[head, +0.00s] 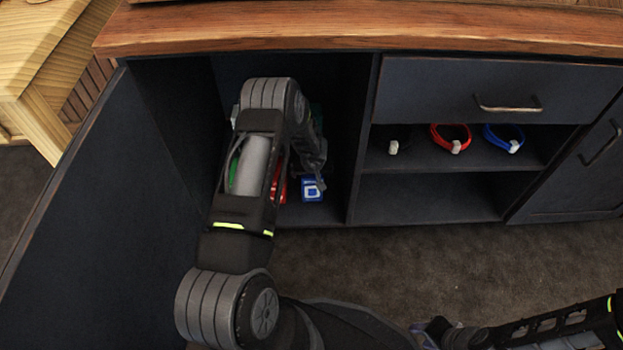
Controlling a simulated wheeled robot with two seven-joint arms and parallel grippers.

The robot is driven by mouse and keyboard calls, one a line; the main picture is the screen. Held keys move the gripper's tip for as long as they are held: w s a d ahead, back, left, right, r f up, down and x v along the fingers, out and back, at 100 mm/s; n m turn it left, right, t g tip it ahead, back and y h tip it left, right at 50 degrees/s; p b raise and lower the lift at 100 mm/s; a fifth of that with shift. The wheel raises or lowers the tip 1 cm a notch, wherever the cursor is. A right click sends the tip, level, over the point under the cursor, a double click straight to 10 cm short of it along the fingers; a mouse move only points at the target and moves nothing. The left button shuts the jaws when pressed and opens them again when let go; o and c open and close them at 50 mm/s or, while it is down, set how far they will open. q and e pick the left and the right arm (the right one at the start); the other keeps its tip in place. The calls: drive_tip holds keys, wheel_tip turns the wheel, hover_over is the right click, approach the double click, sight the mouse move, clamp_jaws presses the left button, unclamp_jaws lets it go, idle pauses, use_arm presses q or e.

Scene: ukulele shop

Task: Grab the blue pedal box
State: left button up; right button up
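The blue pedal box (312,190), with a white square mark, stands on the floor of the open left cabinet compartment. My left arm reaches into that compartment and hides much of it. My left gripper (313,168) is just above and behind the blue box, seen edge-on and partly in shadow. Whether it touches the box, and whether its fingers are open, does not show. My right gripper (428,333) is low at the bottom edge, in front of the cabinet and far from the box. Its fingers are small and partly cut off.
A red box (281,188) stands close left of the blue one; green items show behind my arm. The open door (90,200) and divider (361,150) bound the compartment. Red (451,136) and blue (504,138) straps lie on the right shelf. The countertop (350,28) overhangs.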

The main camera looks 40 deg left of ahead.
use_arm(q)
drive_tip(key=shift+c, duration=0.3)
clamp_jaws()
idle(0.6)
drive_tip(key=shift+r, duration=0.15)
wheel_tip(320, 180, up, 3)
drive_tip(key=p, duration=0.2)
drive_tip(key=shift+r+p, duration=0.2)
drive_tip(key=shift+p, duration=0.2)
drive_tip(key=shift+s+d+f, duration=0.1)
drive_tip(key=shift+s+d, duration=0.05)
drive_tip(key=shift+d, duration=0.05)
drive_tip(key=s+d, duration=1.1)
drive_tip(key=s, duration=0.2)
drive_tip(key=shift+s+b, duration=0.3)
drive_tip(key=shift+b, duration=0.05)
